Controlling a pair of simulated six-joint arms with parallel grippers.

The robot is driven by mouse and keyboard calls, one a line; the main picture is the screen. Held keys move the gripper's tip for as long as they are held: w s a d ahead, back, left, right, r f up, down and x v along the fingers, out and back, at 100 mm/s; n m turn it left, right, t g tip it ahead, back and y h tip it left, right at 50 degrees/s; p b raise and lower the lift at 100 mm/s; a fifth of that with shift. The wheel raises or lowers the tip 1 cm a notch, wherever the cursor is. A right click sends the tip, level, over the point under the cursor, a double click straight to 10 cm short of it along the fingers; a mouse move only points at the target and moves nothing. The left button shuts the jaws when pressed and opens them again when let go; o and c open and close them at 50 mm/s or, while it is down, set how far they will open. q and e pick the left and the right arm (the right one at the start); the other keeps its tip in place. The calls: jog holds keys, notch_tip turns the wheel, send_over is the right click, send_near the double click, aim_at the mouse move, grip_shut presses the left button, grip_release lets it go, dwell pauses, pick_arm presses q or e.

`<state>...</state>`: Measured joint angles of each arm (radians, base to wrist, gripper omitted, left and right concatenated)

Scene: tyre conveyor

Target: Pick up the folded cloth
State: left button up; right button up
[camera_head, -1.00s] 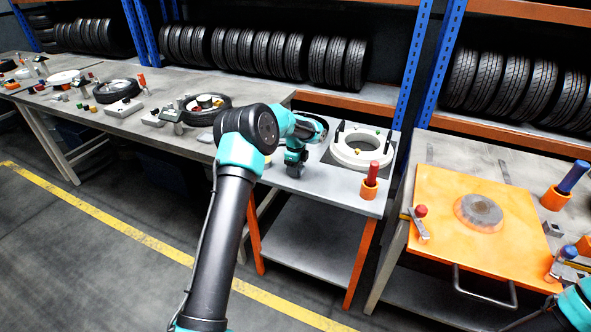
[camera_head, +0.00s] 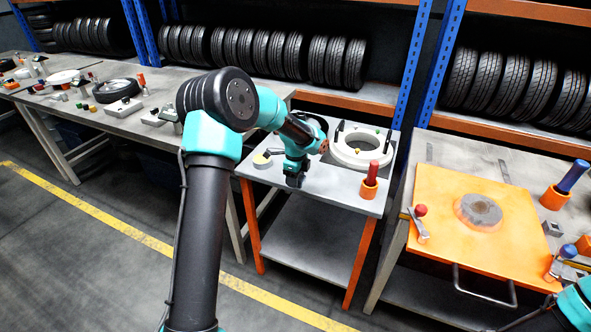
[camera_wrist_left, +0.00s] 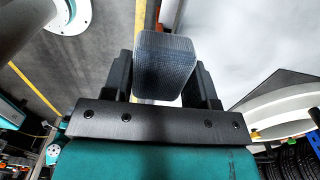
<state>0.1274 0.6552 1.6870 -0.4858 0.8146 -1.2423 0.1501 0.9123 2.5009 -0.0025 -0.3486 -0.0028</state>
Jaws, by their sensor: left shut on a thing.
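The folded cloth (camera_wrist_left: 165,80) shows in the left wrist view as a ribbed, grey-blue, rounded block. My left gripper (camera_wrist_left: 163,72) is shut on it, with one dark finger on either side. In the head view my left gripper (camera_head: 295,176) is over the front left part of the small grey table. The cloth cannot be made out there. Whether it touches the table is unclear. At the lower right of the head view only a teal part of my right arm shows.
On the small grey table (camera_head: 330,190) stand a white ring (camera_head: 345,153) and an orange holder with a red handle (camera_head: 370,185). A small pale and yellow item (camera_head: 262,158) lies at its left. The orange board (camera_head: 440,195) is on the right bench.

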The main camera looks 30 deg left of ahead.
pick_arm(q)
jog(key=shift+s+d+r, duration=0.1)
jog(key=shift+s+d, duration=0.35)
jog(key=shift+s, duration=0.3)
jog(key=shift+s+d+r, duration=0.1)
jog(key=shift+s+d, duration=0.4)
jog(key=shift+s, duration=0.25)
jog(key=shift+s+d+r, duration=0.1)
jog(key=shift+s+d, duration=0.35)
jog(key=shift+s, duration=0.3)
jog(key=o, duration=0.3)
jog(key=shift+c, duration=1)
jog(key=s+a+r+n, duration=0.1)
jog(key=a+r+n, duration=0.5)
jog(key=a, duration=0.7)
jog(key=s+a+r+n, duration=0.2)
jog(key=a+r+n, duration=0.4)
jog(key=a, duration=0.7)
jog(key=shift+s+r, duration=0.2)
jog(key=shift+r, duration=0.2)
